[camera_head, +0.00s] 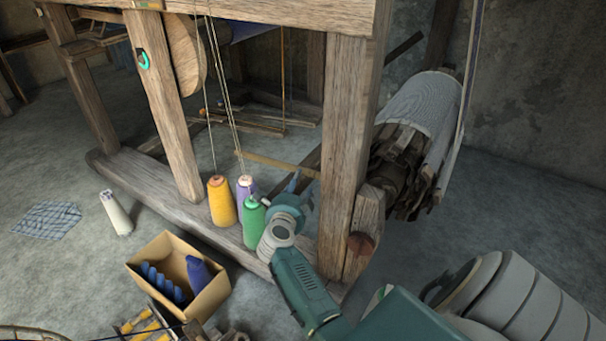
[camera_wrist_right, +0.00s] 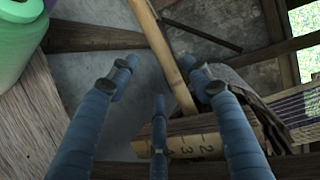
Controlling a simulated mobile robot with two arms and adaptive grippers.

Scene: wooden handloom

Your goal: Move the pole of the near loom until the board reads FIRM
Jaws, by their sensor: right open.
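The near loom (camera_head: 345,130) is a heavy weathered wooden frame. Its pole (camera_head: 280,165) is a thin pale stick, lying slantwise low behind the front post. My right gripper (camera_head: 300,190) is open, just in front of the pole and left of the post. In the right wrist view, the pole (camera_wrist_right: 160,45) runs down between my open fingertips (camera_wrist_right: 163,75), leaning right; I cannot tell if they touch it. Its lower end reaches a wooden piece with number marks (camera_wrist_right: 190,140), where 2 and 3 show. No board reading FIRM is visible. My left gripper is out of view.
Yellow (camera_head: 221,202), purple (camera_head: 243,186) and green (camera_head: 254,224) thread cones stand on the loom's base beam, close beside my right gripper. A cloth roll (camera_head: 425,103) is right of the post.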

